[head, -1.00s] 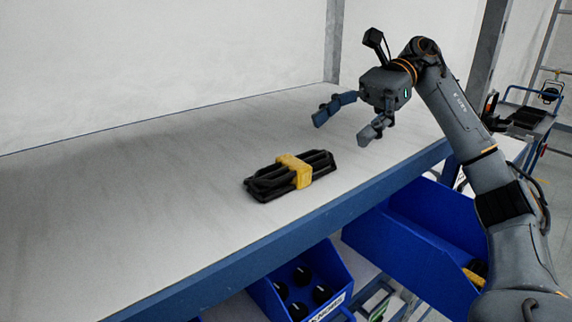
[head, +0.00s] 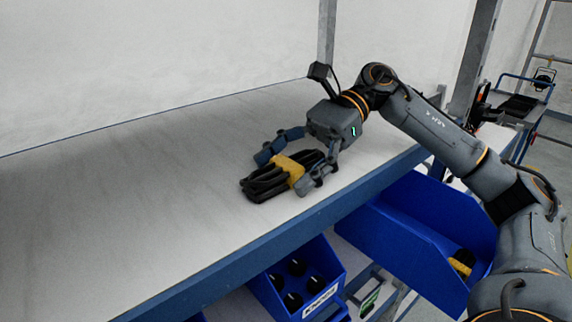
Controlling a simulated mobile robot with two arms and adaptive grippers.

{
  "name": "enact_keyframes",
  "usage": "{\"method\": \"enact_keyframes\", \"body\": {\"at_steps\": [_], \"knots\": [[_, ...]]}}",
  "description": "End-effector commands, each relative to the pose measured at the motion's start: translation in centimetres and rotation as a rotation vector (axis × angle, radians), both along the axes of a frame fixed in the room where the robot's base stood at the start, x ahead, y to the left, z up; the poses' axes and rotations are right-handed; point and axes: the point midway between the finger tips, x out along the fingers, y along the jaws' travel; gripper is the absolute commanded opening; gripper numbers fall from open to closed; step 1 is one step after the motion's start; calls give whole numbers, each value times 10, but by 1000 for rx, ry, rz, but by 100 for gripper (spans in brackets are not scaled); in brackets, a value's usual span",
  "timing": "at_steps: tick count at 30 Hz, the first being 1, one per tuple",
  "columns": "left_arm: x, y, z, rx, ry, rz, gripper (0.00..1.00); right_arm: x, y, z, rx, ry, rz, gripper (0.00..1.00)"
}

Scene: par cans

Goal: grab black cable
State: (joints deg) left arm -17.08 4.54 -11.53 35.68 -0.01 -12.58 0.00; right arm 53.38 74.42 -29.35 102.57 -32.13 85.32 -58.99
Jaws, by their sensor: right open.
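The black cable (head: 262,185) is a coiled bundle with a yellow band (head: 289,168) around its middle. It lies on the light grey bench top (head: 150,215) near the front edge. My right gripper (head: 287,171) is open and low over the bundle, coming from the right. One finger is on the far side of the bundle and the other on the near side. The gripper partly hides the right end of the cable. I cannot tell whether the fingers touch it. My left gripper is not in view.
Below the bench's blue front edge (head: 250,250) are a blue bin (head: 335,252) with several round black items and a larger blue bin (head: 410,235) holding a black and yellow item (head: 461,262). The bench left of the cable is clear. A metal post (head: 327,35) stands behind.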

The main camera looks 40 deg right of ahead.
Motion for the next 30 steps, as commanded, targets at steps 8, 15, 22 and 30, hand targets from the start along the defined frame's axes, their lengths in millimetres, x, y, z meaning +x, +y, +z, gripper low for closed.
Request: {"method": "enact_keyframes", "body": {"at_steps": [8,15,22,30], "knots": [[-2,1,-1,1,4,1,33,0,0,0,0,0,-1,47],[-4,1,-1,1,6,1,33,0,0,1,1,-2,0,5],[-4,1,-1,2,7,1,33,0,0,2,2,-2,0,5],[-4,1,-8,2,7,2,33,0,0,17,4,-7,1,5]]}}
